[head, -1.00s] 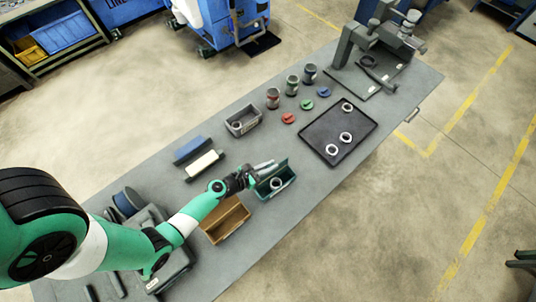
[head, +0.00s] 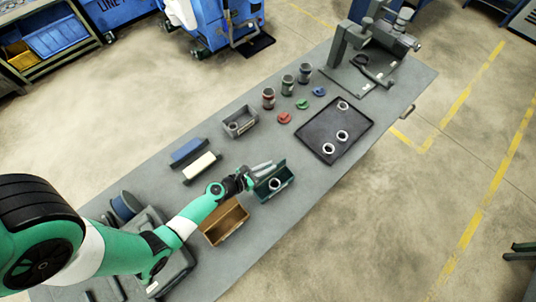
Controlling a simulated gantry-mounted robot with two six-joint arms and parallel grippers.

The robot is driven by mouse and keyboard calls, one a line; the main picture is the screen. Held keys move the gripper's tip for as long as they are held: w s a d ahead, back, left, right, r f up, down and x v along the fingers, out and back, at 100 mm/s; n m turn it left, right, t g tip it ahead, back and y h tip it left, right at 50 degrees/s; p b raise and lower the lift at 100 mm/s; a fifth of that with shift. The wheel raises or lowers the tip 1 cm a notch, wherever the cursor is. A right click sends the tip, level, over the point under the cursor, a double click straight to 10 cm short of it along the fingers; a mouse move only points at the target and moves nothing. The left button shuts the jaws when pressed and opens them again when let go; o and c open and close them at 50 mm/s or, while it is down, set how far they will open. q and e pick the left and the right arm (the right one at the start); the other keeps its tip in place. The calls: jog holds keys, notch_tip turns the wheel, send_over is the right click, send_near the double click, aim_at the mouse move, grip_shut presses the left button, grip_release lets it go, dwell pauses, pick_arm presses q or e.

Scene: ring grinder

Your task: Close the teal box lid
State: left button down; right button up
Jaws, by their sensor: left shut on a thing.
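The teal box (head: 279,190) stands near the middle of the table in the head view, with a metal ring (head: 275,184) inside. Its lid (head: 270,173) is open and stands up along the box's back side. My left gripper (head: 262,167) reaches in from the left and is shut on the lid, at its upper edge. The fingers partly cover the lid, so the exact grip is hard to see. My right gripper is not in view.
A brown open box (head: 235,229) stands close below my left arm. A grey bin (head: 240,133) is behind. A black tray (head: 310,136) with several rings lies to the right. Red, green and blue-marked cups stand farther back. The table front right of the teal box is clear.

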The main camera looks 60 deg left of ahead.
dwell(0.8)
pick_arm(q)
jog(key=c, duration=0.9)
grip_release()
